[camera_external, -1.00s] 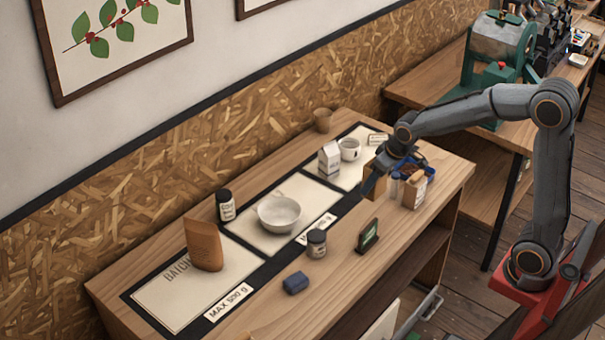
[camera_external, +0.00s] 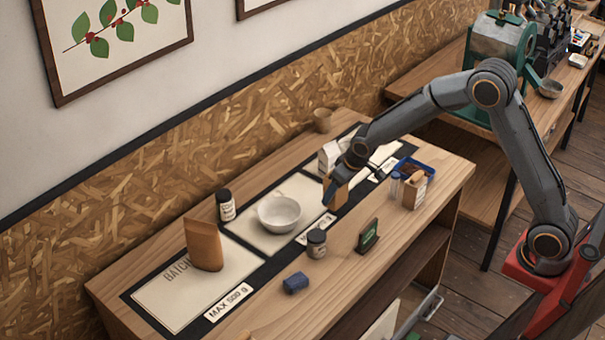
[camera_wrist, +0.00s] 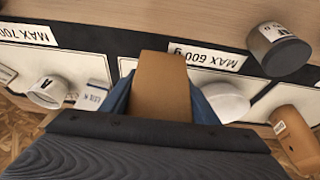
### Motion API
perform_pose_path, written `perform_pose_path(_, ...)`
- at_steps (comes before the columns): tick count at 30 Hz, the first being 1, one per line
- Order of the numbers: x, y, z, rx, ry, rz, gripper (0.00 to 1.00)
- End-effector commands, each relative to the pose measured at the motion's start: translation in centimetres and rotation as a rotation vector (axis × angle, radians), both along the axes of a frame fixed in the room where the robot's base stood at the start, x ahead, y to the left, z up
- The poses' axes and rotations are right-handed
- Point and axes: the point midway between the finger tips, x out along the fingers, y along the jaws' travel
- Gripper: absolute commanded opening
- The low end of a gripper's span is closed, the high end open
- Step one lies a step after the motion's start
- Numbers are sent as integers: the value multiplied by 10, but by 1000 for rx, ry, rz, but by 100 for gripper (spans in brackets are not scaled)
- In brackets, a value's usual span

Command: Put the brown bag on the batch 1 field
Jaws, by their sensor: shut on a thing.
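My gripper (camera_external: 340,188) is shut on a brown bag (camera_external: 337,197) and holds it up over the front edge of the mat, right of the bowl. In the wrist view the brown bag (camera_wrist: 162,88) sits between the blue fingers (camera_wrist: 158,100). The left pale field (camera_external: 165,290) carries the partly hidden word BATCH, its number unreadable, and a MAX 500 g label (camera_external: 229,302). A taller orange-brown bag (camera_external: 204,246) stands on that field's back right part; it also shows in the wrist view (camera_wrist: 296,138).
A white bowl (camera_external: 279,212) stands on the middle field. A black jar (camera_external: 226,206) is behind, a grey-lidded jar (camera_external: 316,244) in front. A blue item (camera_external: 296,283), green sign (camera_external: 368,236), brown box (camera_external: 414,190) and blue tray (camera_external: 428,171) line the front. The left field's front left is clear.

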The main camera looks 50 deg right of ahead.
Motion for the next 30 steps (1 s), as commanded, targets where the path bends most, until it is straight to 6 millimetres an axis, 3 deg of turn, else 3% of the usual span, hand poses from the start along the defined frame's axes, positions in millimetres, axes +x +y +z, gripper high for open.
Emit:
perform_pose_path(12,-1,0,-41,0,2,0,34)
perform_pose_path(24,0,0,-48,0,-1,-1,34)
perform_pose_path(25,0,0,-47,0,-1,-1,58)
perform_pose_path(28,0,0,-47,0,-1,-1,73)
perform_pose_path(30,0,0,-47,0,-1,-1,73)
